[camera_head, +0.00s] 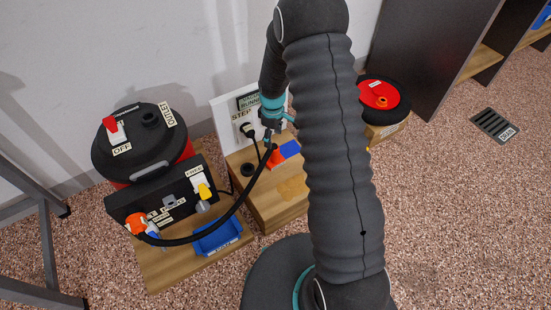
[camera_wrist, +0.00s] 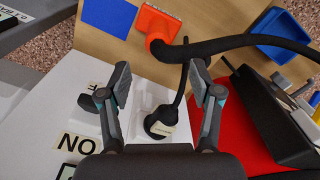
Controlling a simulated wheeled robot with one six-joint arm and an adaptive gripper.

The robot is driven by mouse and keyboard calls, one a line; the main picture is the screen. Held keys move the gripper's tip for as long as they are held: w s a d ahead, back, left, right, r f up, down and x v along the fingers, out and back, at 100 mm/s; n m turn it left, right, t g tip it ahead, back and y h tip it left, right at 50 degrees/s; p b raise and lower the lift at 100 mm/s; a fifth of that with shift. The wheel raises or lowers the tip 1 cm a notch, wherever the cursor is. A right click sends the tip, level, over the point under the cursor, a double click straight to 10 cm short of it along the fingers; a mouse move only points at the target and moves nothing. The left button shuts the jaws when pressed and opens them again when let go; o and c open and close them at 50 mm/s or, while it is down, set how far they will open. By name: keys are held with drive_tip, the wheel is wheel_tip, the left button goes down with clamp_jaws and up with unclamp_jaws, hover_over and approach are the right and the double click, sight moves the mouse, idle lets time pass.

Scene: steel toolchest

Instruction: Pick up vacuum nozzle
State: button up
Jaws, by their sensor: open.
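The vacuum nozzle (camera_wrist: 156,24) is an orange-red flat head on the end of a black hose (camera_wrist: 240,42). It lies on a wooden surface beside a blue patch (camera_wrist: 109,15), beyond my fingertips in the wrist view. In the head view the nozzle (camera_head: 275,161) shows small, just below and right of my gripper (camera_head: 270,125). In the wrist view my gripper (camera_wrist: 160,84) is open, its fingers apart, with nothing held between them. A black plug with a cable shows between and below the fingers against the white panel.
The white panel (camera_head: 222,110) with a plug stands behind the gripper. A black-lidded red vacuum (camera_head: 143,147), a black control box (camera_head: 150,198) and a blue tray (camera_head: 218,238) are to the left. A red-topped round unit (camera_head: 380,95) stands right. Open floor lies further right.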

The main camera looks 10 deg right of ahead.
sight(277, 149)
wheel_tip(277, 149, down, 6)
drive_tip(key=shift+r, duration=0.15)
drive_tip(key=shift+d+f, duration=0.15)
drive_tip(key=shift+f, duration=1.2)
drive_tip(key=shift+d+f, duration=0.15)
drive_tip(key=shift+f, duration=1.15)
clamp_jaws()
drive_tip(key=shift+r, duration=0.1)
drive_tip(key=shift+r, duration=0.45)
drive_tip(key=r, duration=0.2)
drive_tip(key=s+r, duration=0.1)
drive_tip(key=r, duration=0.1)
drive_tip(key=shift+d, duration=0.25)
drive_tip(key=s+d+r, duration=0.3)
drive_tip(key=s+r, duration=0.3)
drive_tip(key=s, duration=0.4)
drive_tip(key=shift+d, duration=0.4)
